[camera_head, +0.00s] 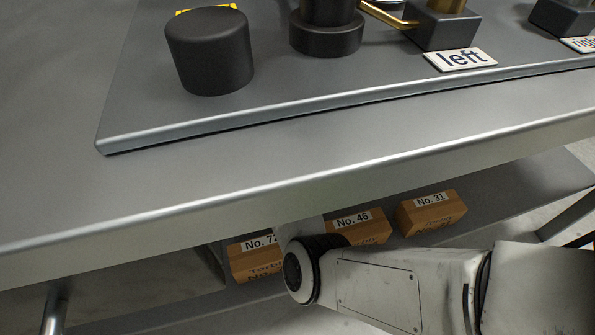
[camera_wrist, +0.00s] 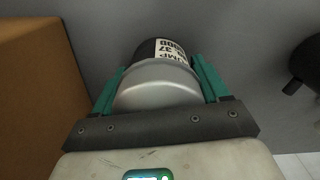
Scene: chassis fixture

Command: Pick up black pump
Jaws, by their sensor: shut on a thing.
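The black pump (camera_wrist: 153,48) shows in the wrist view as a cylinder with a silver metal end and a white label reading "PUMP". My gripper (camera_wrist: 158,88) has its two green fingers on either side of the pump and is shut on it. The pump is not visible in the head view. There my arm reaches under the table's front edge, and my gripper is hidden.
Boxes labelled No. 72 (camera_head: 256,262), No. 46 (camera_head: 362,229) and No. 31 (camera_head: 432,212) sit on the lower shelf (camera_head: 500,200). A brown box (camera_wrist: 38,85) stands left of the gripper. A dark object (camera_wrist: 306,65) is at right. The tabletop (camera_head: 60,120) is above my arm.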

